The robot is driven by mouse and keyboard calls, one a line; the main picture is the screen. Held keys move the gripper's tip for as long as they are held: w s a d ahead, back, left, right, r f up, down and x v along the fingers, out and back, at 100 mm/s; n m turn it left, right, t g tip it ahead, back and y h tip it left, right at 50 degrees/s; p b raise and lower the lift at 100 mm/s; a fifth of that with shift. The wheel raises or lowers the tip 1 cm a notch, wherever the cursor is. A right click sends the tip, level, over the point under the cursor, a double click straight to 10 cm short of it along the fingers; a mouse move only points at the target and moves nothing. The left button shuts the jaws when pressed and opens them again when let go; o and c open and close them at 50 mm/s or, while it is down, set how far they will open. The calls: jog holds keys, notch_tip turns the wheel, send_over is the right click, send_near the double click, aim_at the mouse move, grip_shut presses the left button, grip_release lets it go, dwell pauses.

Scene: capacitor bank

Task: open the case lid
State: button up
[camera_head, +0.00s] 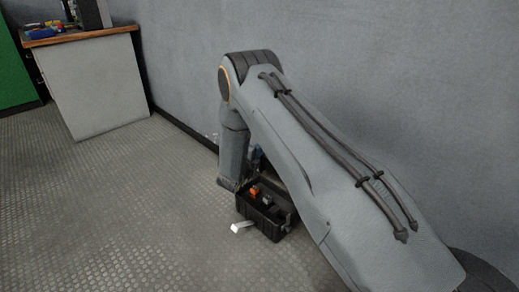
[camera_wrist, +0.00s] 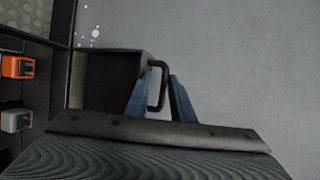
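A black case (camera_head: 262,222) sits on the floor below my arm in the head view, its inside visible from above. In the wrist view, part of the case (camera_wrist: 60,60) fills the left side, and a dark panel, seemingly its lid (camera_wrist: 108,78), carries a black handle (camera_wrist: 164,84). My gripper (camera_wrist: 157,88) has two blue fingers, set apart on either side of the handle; I cannot tell if they touch it.
An orange item (camera_wrist: 18,67) and a grey item (camera_wrist: 15,120) lie inside the case. A small white block (camera_head: 242,227) is at the case's left. A grey wall (camera_head: 400,60) stands close behind. A workbench (camera_head: 95,85) is at the back left; the floor between is clear.

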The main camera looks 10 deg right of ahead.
jog(key=p+v, duration=0.3)
jog(key=v, duration=0.4)
jog(key=shift+s+a, duration=0.2)
jog(key=shift+s, duration=0.15)
jog(key=shift+r, duration=0.2)
